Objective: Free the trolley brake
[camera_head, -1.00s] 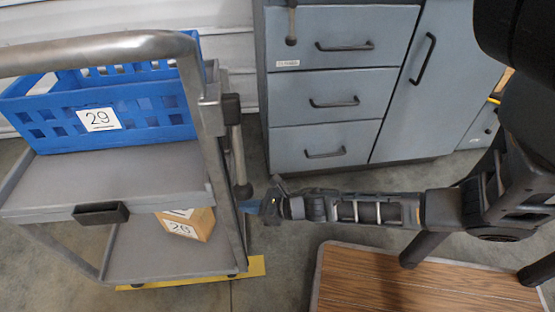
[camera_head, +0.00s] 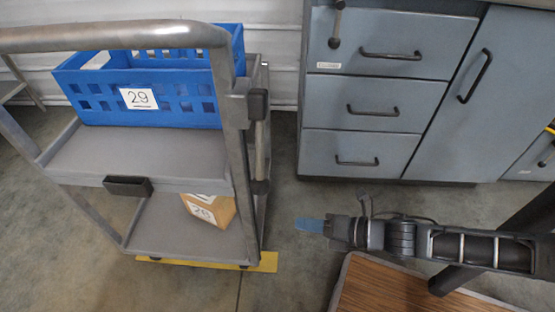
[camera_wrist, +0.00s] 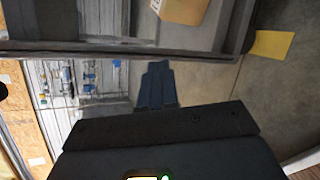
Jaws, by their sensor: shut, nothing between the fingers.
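The grey trolley (camera_head: 140,154) stands at left in the head view, with a push bar across its top. On its right post is a dark block (camera_head: 258,103) with a rod (camera_head: 260,150) hanging nearly upright below it, ending in a dark knob (camera_head: 260,187). This looks like the brake lever; whether it is engaged I cannot tell. My gripper (camera_head: 310,225), with blue fingertips, is shut and empty, right of the trolley and lower than the knob in the picture, apart from it. In the wrist view my fingertips (camera_wrist: 155,85) point toward the trolley frame (camera_wrist: 130,50).
A blue crate (camera_head: 185,112) labelled 29 sits on the upper tray. A cardboard box (camera_head: 213,211) is on the lower shelf. Yellow floor marking (camera_head: 267,262) lies beneath. A grey drawer cabinet (camera_head: 375,90) stands behind; a wood-topped platform (camera_head: 385,290) is at lower right.

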